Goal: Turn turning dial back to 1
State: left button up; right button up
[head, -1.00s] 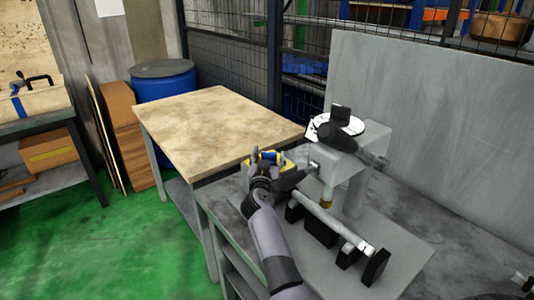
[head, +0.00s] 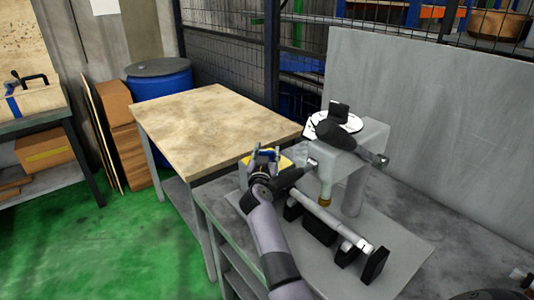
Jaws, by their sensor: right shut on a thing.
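A small blue part on a yellow plate (head: 284,162) sits at the left end of the grinder; it appears to be the turning dial (head: 268,154). My right gripper (head: 265,156) reaches up to it from below and is shut on the blue part. Its fingers and wrist hide much of the dial, and no numbers can be read. The grinder (head: 346,165) has a grey body, a white disc (head: 335,124) on top and a long bar (head: 333,221) along the front. My left gripper is not in view.
A wooden-topped table (head: 212,125) stands left of the grinder's bench (head: 440,200). A tall grey panel (head: 430,120) rises behind the grinder. Black blocks (head: 319,231) stand under the bar, close to my right arm. A blue barrel (head: 160,82) stands at the back left.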

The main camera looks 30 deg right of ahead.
jog(key=shift+c, duration=1.1)
jog(key=shift+m+g+h+p, duration=0.45)
jog(key=shift+m+g+h, duration=0.15)
jog(key=shift+h, duration=0.1)
jog(key=shift+m+g+h, duration=0.7)
jog(key=shift+g, duration=0.2)
jog(key=shift+f+m+g+h+b, duration=0.1)
jog(key=shift+m+g+h+b, duration=0.4)
jog(key=shift+g, duration=0.3)
jog(key=shift+s+m+g+h+b, duration=0.15)
jog(key=shift+m+g+h+b, duration=0.7)
jog(key=shift+m+g, duration=0.65)
jog(key=shift+d, duration=0.1)
